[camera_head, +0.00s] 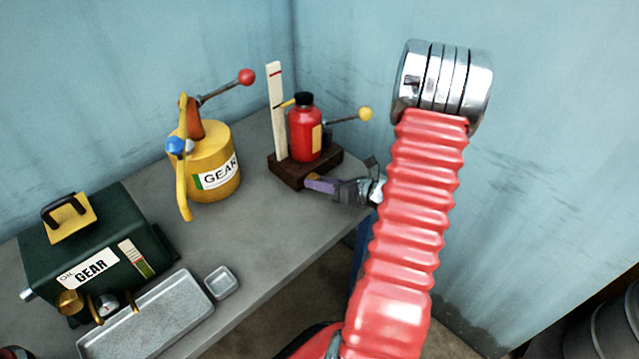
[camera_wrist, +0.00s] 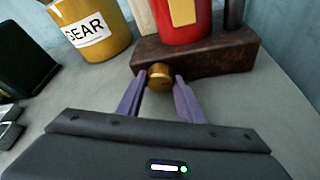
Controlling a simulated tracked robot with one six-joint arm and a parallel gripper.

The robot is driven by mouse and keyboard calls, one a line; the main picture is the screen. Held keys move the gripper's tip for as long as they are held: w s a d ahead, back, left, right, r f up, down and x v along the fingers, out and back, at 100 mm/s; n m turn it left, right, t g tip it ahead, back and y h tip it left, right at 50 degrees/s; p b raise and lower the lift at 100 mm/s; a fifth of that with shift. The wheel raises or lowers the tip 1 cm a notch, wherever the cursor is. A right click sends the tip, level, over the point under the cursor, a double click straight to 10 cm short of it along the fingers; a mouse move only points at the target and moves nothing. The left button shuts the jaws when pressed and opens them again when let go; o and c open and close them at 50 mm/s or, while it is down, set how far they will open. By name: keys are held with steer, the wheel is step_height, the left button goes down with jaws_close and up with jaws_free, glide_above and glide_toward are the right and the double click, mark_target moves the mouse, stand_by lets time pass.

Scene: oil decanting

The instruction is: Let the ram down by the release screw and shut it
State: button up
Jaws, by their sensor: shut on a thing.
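The red bottle jack (camera_head: 305,135) with a black cap stands on a dark wooden base (camera_head: 330,158) near the back corner of the bench. Its lower body shows in the wrist view (camera_wrist: 182,30). The brass release screw (camera_wrist: 160,75) sticks out at the front of the wooden base. My gripper (camera_wrist: 160,84) is shut on this screw, with one purple finger on each side. In the head view my gripper (camera_head: 312,184) reaches the base from the right, and the screw is hidden there. A white gauge board (camera_head: 276,110) with red marks stands beside the jack. The ram itself is not clearly visible.
A yellow GEAR can (camera_head: 215,165) with a red-knobbed lever (camera_head: 246,77) stands left of the jack. A yellow-knobbed lever (camera_head: 365,114) extends right of it. A green GEAR tank (camera_head: 85,240), grey tray (camera_head: 150,315) and small dish (camera_head: 221,282) occupy the front left.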

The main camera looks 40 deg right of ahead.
stand_by(0.3)
steer(key=o, duration=1.1)
steer(key=shift+s, duration=0.1)
steer(key=v, duration=1.3)
steer(key=shift+s+d, duration=0.1)
steer(key=shift+s, duration=0.2)
